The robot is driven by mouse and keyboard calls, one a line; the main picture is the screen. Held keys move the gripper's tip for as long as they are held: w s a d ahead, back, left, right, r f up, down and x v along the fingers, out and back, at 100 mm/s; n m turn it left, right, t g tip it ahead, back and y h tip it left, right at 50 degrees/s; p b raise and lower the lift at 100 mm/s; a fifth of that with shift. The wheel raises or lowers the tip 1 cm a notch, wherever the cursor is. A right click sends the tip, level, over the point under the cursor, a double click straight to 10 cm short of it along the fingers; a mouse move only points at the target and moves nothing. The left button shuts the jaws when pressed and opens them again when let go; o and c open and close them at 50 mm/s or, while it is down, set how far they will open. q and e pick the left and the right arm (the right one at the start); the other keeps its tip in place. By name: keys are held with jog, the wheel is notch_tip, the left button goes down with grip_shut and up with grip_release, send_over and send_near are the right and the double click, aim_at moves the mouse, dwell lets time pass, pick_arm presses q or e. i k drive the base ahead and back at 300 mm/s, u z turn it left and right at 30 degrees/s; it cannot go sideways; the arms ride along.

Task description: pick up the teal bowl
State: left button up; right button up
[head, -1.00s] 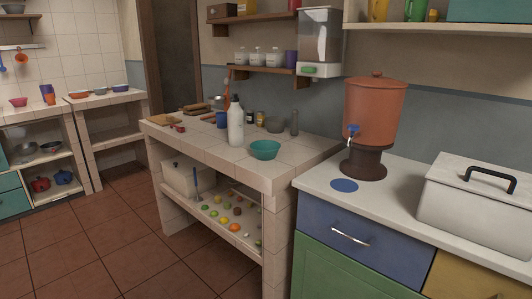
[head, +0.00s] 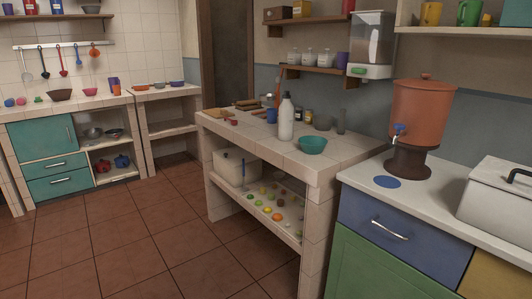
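The teal bowl (head: 313,145) sits upright on the tiled counter (head: 260,136), close to its front right corner. It looks empty. A white bottle (head: 286,117) stands just to its left and behind it. Neither of my grippers shows in the head view, so I cannot see whether they are open or shut.
A clay water dispenser (head: 420,112) stands on the white cabinet top (head: 362,176) right of the bowl, beside a white lidded box (head: 497,203). A dark glass (head: 341,121) and jars stand behind the bowl. The tiled floor (head: 160,240) in front is clear.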

aim_at(313, 146)
jog(key=u, duration=1.35)
jog(key=i, duration=0.5)
jog(key=z, duration=0.45)
jog(key=i, duration=1.6)
jog(key=z, duration=1.6)
jog(key=i, duration=0.75)
jog(key=z, duration=0.65)
